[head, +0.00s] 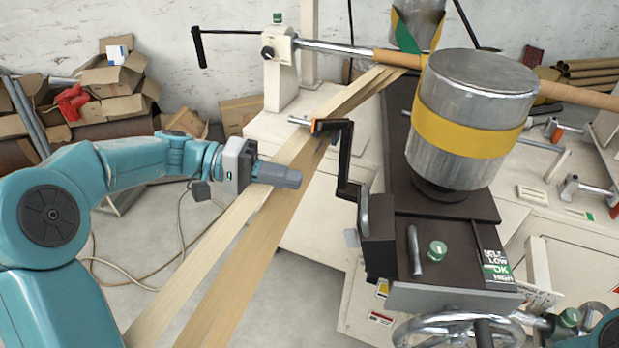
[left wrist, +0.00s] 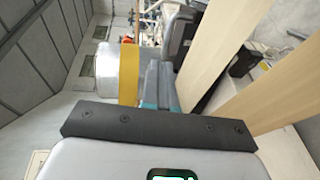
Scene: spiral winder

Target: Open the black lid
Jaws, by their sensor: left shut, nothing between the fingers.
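A black plate (head: 445,232) with a metal handle (head: 414,250) and a green knob lies flat on the winder below the metal drum. A dark box (head: 379,240) with a black crank arm is at its left edge. I cannot tell for sure which black part is the lid. My left gripper (head: 297,179) is shut and empty, above the pale strips and left of the crank, apart from the black parts. Its grey fingers (left wrist: 159,84) lie together in the left wrist view.
The metal drum (head: 474,110) with a yellow band stands over the plate. Pale strips (head: 220,240) run diagonally beneath my left gripper. A shiny handwheel (head: 440,328) is at the front. Cardboard boxes (head: 110,85) lie at the back left. A cable lies on the floor.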

